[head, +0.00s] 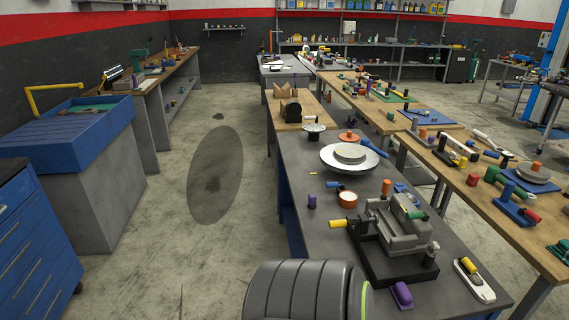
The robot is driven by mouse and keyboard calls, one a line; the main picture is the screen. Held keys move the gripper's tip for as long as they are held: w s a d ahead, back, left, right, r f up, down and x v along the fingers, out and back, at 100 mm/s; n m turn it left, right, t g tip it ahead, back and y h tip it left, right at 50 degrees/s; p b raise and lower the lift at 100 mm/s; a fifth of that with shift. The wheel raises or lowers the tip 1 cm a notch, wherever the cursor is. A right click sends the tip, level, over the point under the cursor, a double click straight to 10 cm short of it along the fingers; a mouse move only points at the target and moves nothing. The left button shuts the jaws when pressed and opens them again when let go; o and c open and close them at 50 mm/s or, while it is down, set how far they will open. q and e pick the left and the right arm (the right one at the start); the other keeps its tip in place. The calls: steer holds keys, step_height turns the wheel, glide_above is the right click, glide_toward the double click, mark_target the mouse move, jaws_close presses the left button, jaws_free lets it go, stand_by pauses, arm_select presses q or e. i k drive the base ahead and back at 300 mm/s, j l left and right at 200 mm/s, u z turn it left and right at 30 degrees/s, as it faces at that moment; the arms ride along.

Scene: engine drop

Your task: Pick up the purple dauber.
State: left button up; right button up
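Several small purple things are on the grey workbench (330,262), and I cannot tell which one is the dauber. A purple block with a rounded top (402,294) lies near the front edge, beside the black base of a grey vise. A small dark purple upright piece (312,201) stands at the bench's left edge. A purple-ended blue piece (334,185) lies just behind it. Neither of my grippers is in view.
The grey vise (400,228) takes up the bench's front middle, with a white-and-orange cup (347,199) behind it. A stepped round plate (349,158) sits farther back. A dark ribbed rounded object (300,290) blocks the bottom. Open floor (150,255) lies left.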

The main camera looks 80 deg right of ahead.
mark_target(312, 197)
steer(key=i+z, duration=0.6)
steer(key=z, duration=0.2)
steer(key=i+j+z, duration=0.1)
steer(key=i+z, duration=0.25)
